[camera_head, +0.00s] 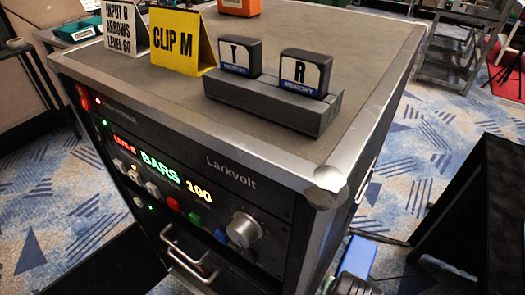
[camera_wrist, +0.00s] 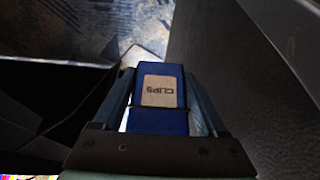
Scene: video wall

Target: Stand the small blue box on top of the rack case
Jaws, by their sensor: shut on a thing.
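The rack case (camera_head: 275,120) fills the middle of the head view, with a grey top, metal edges and a front panel of lit text and knobs. The small blue box (camera_wrist: 174,120) has a pale label reading "CLIPS" and sits between both fingers of my gripper (camera_wrist: 160,80) in the wrist view. In the head view, my gripper (camera_head: 352,280) is low at the right side of the case, below its top. The blue box also shows there (camera_head: 358,256), its lower part hidden.
On the case top stand a yellow "CLIP M" card (camera_head: 176,42), a white card (camera_head: 115,28), an orange thing (camera_head: 244,6) and a dark holder (camera_head: 270,103) with two upright cartridges, T and R. The top's right part is clear. A black panel (camera_head: 480,215) stands at right.

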